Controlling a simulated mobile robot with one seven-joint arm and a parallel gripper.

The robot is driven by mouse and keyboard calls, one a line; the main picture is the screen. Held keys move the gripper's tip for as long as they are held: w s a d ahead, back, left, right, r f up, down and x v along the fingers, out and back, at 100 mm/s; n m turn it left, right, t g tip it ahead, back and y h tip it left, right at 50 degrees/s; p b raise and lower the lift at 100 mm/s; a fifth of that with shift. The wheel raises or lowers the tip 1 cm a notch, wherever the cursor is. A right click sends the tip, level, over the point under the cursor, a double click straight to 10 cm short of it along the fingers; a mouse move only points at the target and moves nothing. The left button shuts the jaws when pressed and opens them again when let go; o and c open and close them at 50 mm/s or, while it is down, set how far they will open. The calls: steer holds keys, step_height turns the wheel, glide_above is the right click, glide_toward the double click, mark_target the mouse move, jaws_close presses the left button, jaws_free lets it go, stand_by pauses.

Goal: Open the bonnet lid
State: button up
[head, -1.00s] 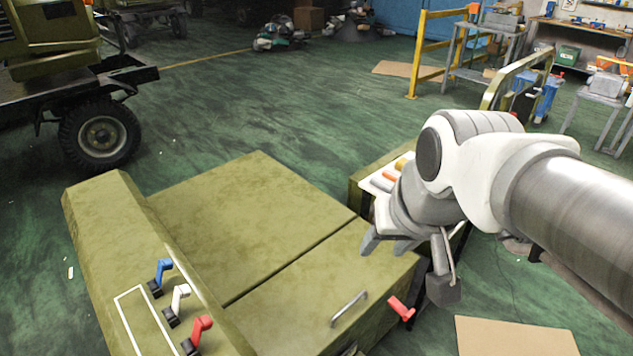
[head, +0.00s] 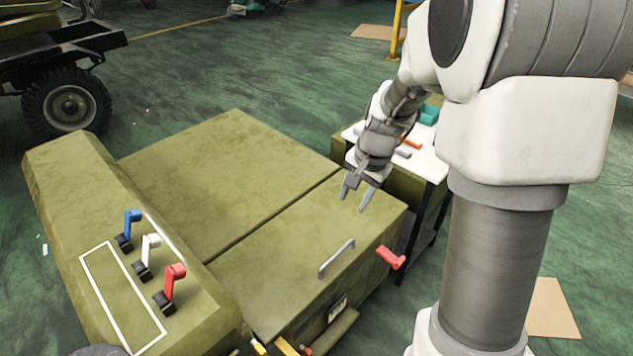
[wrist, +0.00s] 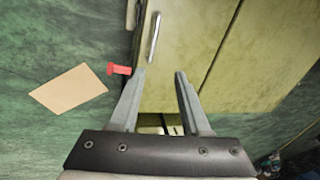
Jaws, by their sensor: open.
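The olive-green bonnet lid (head: 295,250) lies closed and flat, with a seam between it and the larger green panel (head: 225,180) behind. A silver bar handle (head: 336,258) is fixed near the lid's front edge. It also shows in the wrist view (wrist: 154,38). A red latch lever (head: 390,257) sticks out at the lid's right corner and shows in the wrist view (wrist: 118,69). My gripper (head: 355,200) is open and empty, pointing down above the lid's right end, apart from the handle. In the wrist view, the fingers (wrist: 160,75) point towards the lid.
Blue, white and red levers (head: 150,258) stand on the green cowl at left. A small table with a white top (head: 432,165) and tools stands behind my gripper. Cardboard (head: 550,310) lies on the floor at right. A truck wheel (head: 67,105) is at far left.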

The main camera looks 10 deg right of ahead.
steer(key=m+b, duration=0.1)
steer(key=m, duration=0.1)
glide_toward(340, 251)
steer(key=b+x, duration=0.5)
steer(key=x, duration=0.3)
steer(key=shift+c, duration=0.4)
jaws_close()
stand_by(0.9)
